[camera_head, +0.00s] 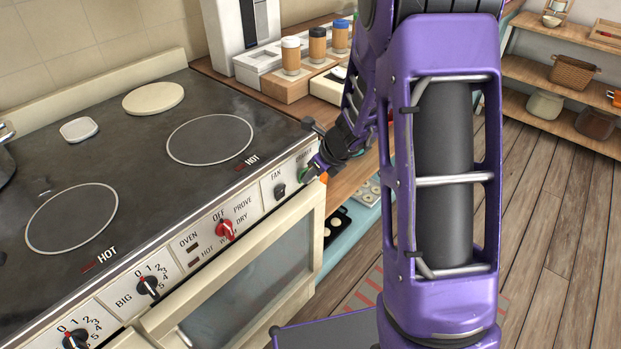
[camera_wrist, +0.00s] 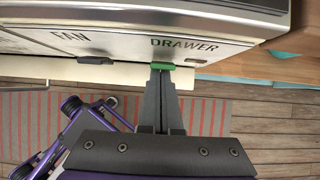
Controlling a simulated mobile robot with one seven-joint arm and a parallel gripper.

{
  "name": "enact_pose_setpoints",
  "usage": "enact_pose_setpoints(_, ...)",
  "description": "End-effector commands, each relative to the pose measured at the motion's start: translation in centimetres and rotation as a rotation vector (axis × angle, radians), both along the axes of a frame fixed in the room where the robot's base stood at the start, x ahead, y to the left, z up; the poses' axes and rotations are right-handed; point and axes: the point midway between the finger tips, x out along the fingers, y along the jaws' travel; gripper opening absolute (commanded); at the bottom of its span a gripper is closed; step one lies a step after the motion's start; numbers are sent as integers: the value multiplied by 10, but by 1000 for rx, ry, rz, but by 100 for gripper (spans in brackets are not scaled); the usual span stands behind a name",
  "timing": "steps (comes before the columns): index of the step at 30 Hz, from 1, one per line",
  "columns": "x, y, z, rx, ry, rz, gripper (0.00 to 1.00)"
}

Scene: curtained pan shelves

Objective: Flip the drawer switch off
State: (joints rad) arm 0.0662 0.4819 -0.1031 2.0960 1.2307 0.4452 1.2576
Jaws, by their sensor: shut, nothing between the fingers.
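The drawer switch shows as a small green piece (camera_wrist: 163,66) beside the DRAWER label in the wrist view. In the head view the arm's end mostly covers it at the right end of the stove's front panel, with a bit of green (camera_head: 306,175) showing. My gripper (camera_wrist: 163,77) is shut and empty, its fingertips right at the switch; I cannot tell whether they touch it. In the head view my gripper (camera_head: 318,172) is at the panel's right corner, reached from the right.
The black fan switch (camera_head: 280,190) is just left of the drawer switch. A red-marked oven knob (camera_head: 225,229) is further left. The cooktop (camera_head: 130,160) lies above the panel. A wooden counter (camera_head: 350,183) is to the right, and wooden floor (camera_head: 545,240) lies beyond my arm.

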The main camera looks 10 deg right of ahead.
Motion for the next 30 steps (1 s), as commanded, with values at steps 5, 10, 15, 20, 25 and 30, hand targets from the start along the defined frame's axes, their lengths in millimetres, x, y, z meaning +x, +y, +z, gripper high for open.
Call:
enact_pose_setpoints(5, 1, 1, 7, 1, -2, 1, 0)
enact_pose_setpoints(10, 1, 1, 16, 1, -3, 0, 0)
enact_pose_setpoints(15, 1, 1, 18, 1, -3, 0, 0)
enact_pose_setpoints(20, 1, 1, 18, 1, -3, 0, 0)
enact_pose_setpoints(25, 1, 0, 19, 0, -4, 1, 0)
enact_pose_setpoints(30, -1, -9, 24, 0, -4, 1, 0)
